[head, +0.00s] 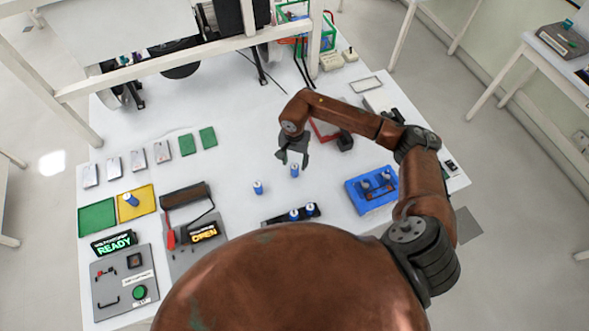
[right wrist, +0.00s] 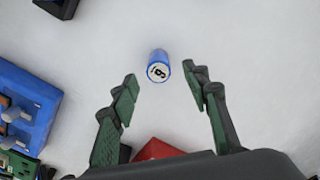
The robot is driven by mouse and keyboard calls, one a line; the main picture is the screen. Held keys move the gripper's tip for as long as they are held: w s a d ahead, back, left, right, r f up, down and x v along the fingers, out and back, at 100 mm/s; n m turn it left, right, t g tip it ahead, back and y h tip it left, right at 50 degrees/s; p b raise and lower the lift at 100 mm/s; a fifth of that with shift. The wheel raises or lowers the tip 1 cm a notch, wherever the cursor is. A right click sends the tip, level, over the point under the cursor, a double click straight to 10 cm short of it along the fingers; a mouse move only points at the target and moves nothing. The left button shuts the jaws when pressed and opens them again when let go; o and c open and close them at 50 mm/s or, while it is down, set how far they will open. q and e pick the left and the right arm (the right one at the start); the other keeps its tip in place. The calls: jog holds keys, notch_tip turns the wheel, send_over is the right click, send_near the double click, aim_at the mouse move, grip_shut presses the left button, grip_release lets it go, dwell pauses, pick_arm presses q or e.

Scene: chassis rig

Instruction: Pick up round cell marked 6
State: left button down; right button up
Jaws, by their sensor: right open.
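A blue round cell with a pale end (right wrist: 158,71) stands on the white table in the right wrist view. Its dark mark looks like a 6, though it is tilted and could be read as a 9. In the head view this cell (head: 294,170) appears just below my right gripper (head: 293,158). My right gripper (right wrist: 162,98) is open, and the cell is just beyond its fingertips, between their lines, with no visible contact. Another blue cell (head: 258,187) stands to the left. My left gripper is not in view.
A black holder (head: 275,219) with blue cells lies nearer me. A blue fixture (head: 357,198) stands to the right. A yellow tray (head: 147,192) bears a blue cell, beside a green tray (head: 97,217). The table around the cell is clear.

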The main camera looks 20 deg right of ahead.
aim_at(294, 167)
jog(key=shift+s+f+p, duration=0.15)
jog(key=shift+f+p, duration=0.25)
jog(key=shift+f, duration=1.55)
jog(key=shift+c, duration=0.5)
jog(key=shift+a, duration=0.1)
grip_shut()
